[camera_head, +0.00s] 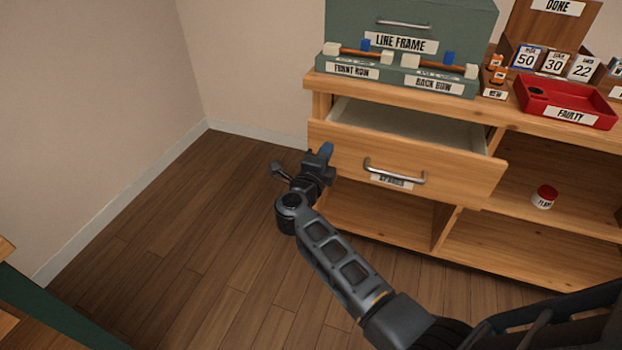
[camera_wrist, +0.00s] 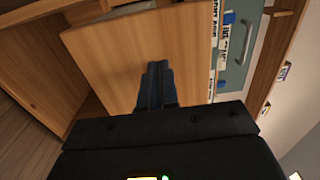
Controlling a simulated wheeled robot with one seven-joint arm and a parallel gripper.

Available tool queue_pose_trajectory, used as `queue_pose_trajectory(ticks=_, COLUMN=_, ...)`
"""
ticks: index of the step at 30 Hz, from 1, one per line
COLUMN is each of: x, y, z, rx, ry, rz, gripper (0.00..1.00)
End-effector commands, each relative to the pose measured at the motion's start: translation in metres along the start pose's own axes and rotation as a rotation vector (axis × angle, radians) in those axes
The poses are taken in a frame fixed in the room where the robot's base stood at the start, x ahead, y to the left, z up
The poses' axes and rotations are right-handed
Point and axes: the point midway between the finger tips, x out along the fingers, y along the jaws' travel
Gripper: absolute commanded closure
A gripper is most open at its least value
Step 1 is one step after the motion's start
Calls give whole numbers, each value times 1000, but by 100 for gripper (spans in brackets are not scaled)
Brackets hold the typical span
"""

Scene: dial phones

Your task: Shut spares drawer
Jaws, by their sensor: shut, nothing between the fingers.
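The spares drawer (camera_head: 452,183) is a light wood drawer in the cabinet, pulled out with its pale inside showing. It has a metal bar handle (camera_head: 394,176) and a label below the handle, partly hidden. My gripper (camera_head: 325,150) is shut and empty at the left end of the drawer front. In the wrist view, the shut fingers (camera_wrist: 157,75) point at the wooden drawer front (camera_wrist: 120,60). I cannot tell whether they touch it.
A green line frame box (camera_head: 450,30) stands on the cabinet top (camera_head: 400,92). A red FAULTY tray (camera_head: 535,107) and several number cards (camera_head: 555,62) sit to its right. A red-lidded jar (camera_head: 544,197) stands on the shelf. The floor (camera_head: 190,230) left of the cabinet is clear.

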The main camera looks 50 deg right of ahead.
Motion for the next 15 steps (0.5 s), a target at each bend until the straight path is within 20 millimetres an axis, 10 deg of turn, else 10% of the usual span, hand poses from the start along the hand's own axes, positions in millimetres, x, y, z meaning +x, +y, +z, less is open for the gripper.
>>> queue_pose_trajectory(ticks=15, x=140, y=3, z=0, rx=3, ry=4, rz=0, gripper=100)
